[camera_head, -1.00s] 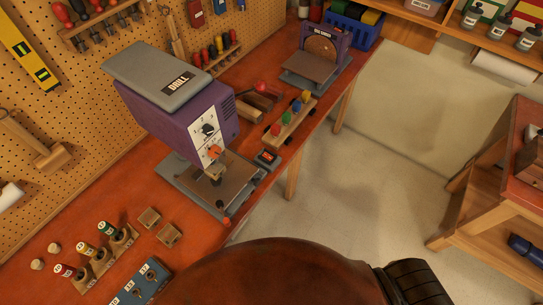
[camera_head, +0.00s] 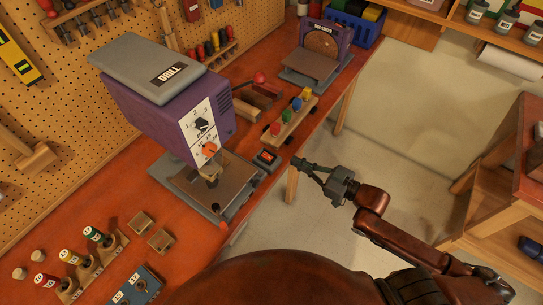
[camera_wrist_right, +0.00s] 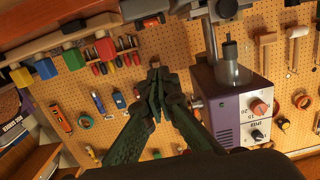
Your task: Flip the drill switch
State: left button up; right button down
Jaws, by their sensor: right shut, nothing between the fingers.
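The drill (camera_head: 165,110) is a purple machine with a grey top marked DRILL. Its white front panel has a black knob (camera_head: 202,124) and an orange knob (camera_head: 210,149). A small dark box with an orange-red face (camera_head: 267,156), apparently the switch, sits on the bench right of the drill's base. My right gripper (camera_head: 297,162) is shut and empty, just right of this box and apart from it, by the bench edge. In the right wrist view its fingertips (camera_wrist_right: 155,68) meet, and the drill (camera_wrist_right: 235,105) appears upside down at right. My left gripper is not in view.
A disc sander (camera_head: 318,55) is farther back. Open floor is right of the bench.

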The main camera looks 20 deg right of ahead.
jog(key=shift+r, duration=0.1)
send_over(271, 159)
jog(key=shift+s+d+f, duration=0.3)
jog(key=shift+s+d, duration=0.1)
jog(key=shift+s, duration=0.05)
jog(key=shift+w+a+f+b, duration=0.15)
jog(key=shift+w+f+b, duration=0.05)
jog(key=shift+f, duration=0.45)
jog(key=shift+w+a+f+b, duration=0.1)
jog(key=shift+w+f+b, duration=0.05)
jog(key=shift+f, duration=0.45)
jog(key=shift+w+a+f, duration=0.1)
jog(key=shift+f, duration=0.75)
